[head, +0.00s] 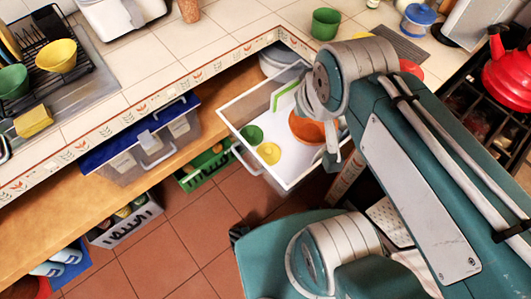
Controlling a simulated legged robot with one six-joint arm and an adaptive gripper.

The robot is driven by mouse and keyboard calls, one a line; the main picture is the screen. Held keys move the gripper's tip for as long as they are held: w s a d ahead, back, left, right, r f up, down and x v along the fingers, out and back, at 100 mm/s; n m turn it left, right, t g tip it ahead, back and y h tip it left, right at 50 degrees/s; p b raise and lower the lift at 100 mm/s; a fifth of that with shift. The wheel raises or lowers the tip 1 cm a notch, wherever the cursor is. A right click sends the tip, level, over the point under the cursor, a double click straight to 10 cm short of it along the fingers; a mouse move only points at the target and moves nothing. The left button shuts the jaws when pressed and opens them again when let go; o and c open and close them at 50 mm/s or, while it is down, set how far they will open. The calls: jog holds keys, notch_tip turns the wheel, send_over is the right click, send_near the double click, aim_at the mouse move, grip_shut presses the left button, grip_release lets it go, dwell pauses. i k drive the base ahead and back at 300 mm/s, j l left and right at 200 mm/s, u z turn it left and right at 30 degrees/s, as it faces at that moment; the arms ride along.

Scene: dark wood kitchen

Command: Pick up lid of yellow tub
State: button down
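A small round yellow thing (268,153) lies in the front part of an open, light-coloured drawer (236,109). It could be the yellow tub or its lid; from this height I cannot tell which, and no separate lid edge is clear. My gripper (333,160) hangs over the drawer's right side, to the right of the yellow thing and apart from it in the picture. My arm hides part of the gripper, so its opening does not show. The far right of the drawer is also hidden by my arm.
A green cup (251,134) stands beside the yellow thing. An orange bowl (306,129) and a bright green item (286,93) are also in the drawer. The tiled counter (215,50) runs behind. A blue-lidded bin (142,140) is left.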

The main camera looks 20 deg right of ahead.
aim_at(270, 153)
jog(key=i+j+z, duration=0.2)
jog(key=j+z, duration=0.15)
jog(key=j, duration=0.15)
jog(key=i+j+z, duration=0.1)
jog(key=j+z, duration=0.25)
jog(key=j, duration=0.2)
jog(key=j+z, duration=0.35)
jog(key=j, duration=0.2)
jog(key=i, duration=0.05)
